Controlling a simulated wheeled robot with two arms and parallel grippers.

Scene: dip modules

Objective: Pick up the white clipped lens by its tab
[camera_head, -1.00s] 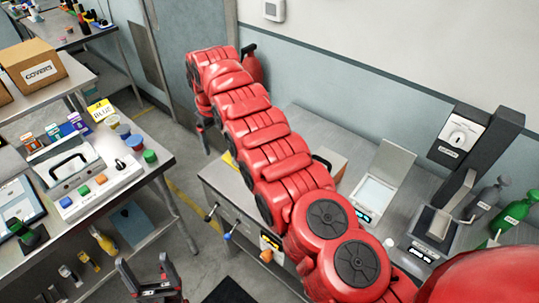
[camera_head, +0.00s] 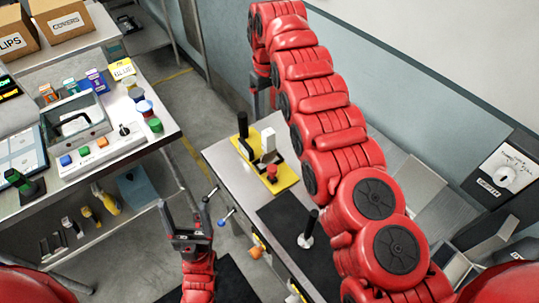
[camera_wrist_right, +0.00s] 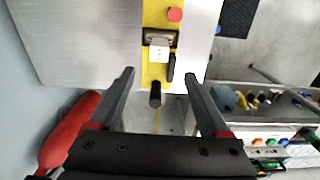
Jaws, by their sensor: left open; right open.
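A yellow fixture (camera_head: 285,178) on the metal bench carries a black upright handle (camera_head: 243,126), a white piece (camera_head: 268,140) and a red knob (camera_head: 271,172). In the right wrist view, a white piece (camera_wrist_right: 158,54) sits by a metal clamp on the yellow plate (camera_wrist_right: 152,77). I cannot tell whether it is the clipped lens; no tab is clear. My right gripper (camera_wrist_right: 160,76) is open and empty above the fixture's black-handle end. In the head view, my right arm partly hides it. My left gripper (camera_head: 183,208) is open and empty beside the bench.
A dark mat (camera_head: 290,225) with a black-handled tool (camera_head: 307,230) lies in front of the fixture. The left bench holds a control box (camera_head: 100,152), coloured discs and a tablet (camera_head: 18,152). A dispenser (camera_head: 500,178) stands at right.

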